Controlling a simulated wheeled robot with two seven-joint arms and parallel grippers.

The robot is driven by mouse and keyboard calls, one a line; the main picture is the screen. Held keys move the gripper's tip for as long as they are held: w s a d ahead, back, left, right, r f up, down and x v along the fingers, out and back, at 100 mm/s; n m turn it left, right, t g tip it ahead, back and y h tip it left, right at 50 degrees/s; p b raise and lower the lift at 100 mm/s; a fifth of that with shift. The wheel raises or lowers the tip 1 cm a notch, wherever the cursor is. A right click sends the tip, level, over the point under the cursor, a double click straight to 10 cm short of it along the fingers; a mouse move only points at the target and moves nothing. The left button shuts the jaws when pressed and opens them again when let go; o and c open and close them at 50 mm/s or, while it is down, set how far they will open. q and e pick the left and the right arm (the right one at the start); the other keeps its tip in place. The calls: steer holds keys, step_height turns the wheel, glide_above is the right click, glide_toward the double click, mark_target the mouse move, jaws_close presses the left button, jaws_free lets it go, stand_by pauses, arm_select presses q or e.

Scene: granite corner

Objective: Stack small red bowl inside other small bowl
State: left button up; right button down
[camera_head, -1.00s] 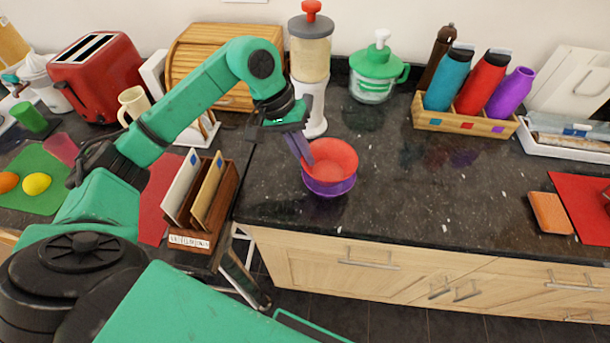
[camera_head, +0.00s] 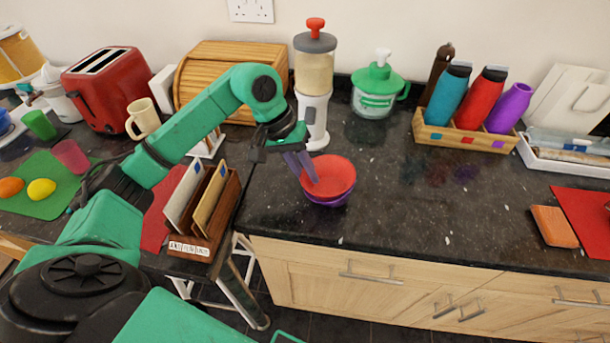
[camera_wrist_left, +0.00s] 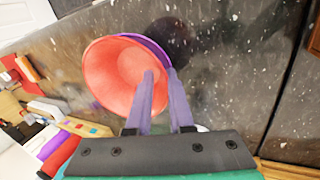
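The small red bowl (camera_head: 328,174) sits upright inside the small purple bowl (camera_head: 330,201) on the dark granite counter, near its front edge. Only the purple bowl's upper rim and side show under the red one. My left gripper (camera_head: 308,172) is at the left rim of the bowls, pointing down. In the left wrist view its two fingers (camera_wrist_left: 161,75) stand apart, one over the inside of the red bowl (camera_wrist_left: 115,75) and one outside its rim. A strip of the purple bowl (camera_wrist_left: 150,46) shows beside the red rim. My right gripper is not in view.
A letter rack (camera_head: 205,215) stands left of the bowls. A blender (camera_head: 315,90) and a green-lidded jar (camera_head: 377,90) stand behind them. A wooden bottle holder (camera_head: 465,137) is at the back right.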

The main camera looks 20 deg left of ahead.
arm_select(q)
steer(key=w+b+v, duration=0.1)
steer(key=v, duration=0.9)
steer(key=shift+a+r, duration=0.25)
steer(key=shift+r, duration=0.05)
steer(key=shift+s+r, duration=0.1)
steer(key=shift+s, duration=0.05)
